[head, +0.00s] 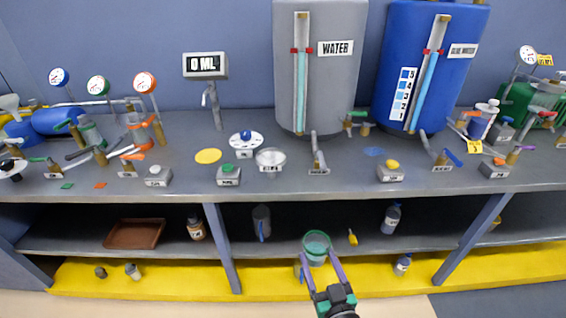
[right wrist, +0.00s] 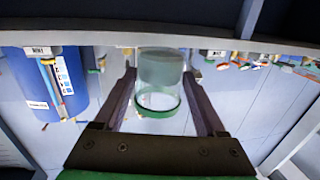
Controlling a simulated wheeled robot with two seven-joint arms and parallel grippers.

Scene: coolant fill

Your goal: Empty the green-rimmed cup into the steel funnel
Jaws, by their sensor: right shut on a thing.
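The green-rimmed cup (head: 316,246) is a clear cup held in front of the lower shelf, its open top facing up. It looks greenish inside; the amount of liquid is hard to tell. My right gripper (head: 318,258) is shut on it, one finger on each side. In the right wrist view the cup (right wrist: 160,82) sits between the fingers, green rim toward the palm, with a grey-blue band at its far end. My left gripper is not in view.
The bench front edge (head: 400,192) lies between cup and funnel heights. A green button box (head: 228,177) and a lever valve (head: 318,160) flank the funnel. A display (head: 206,65) reads 0 ML. Grey WATER (head: 345,85) and blue (head: 400,50) tanks stand behind.

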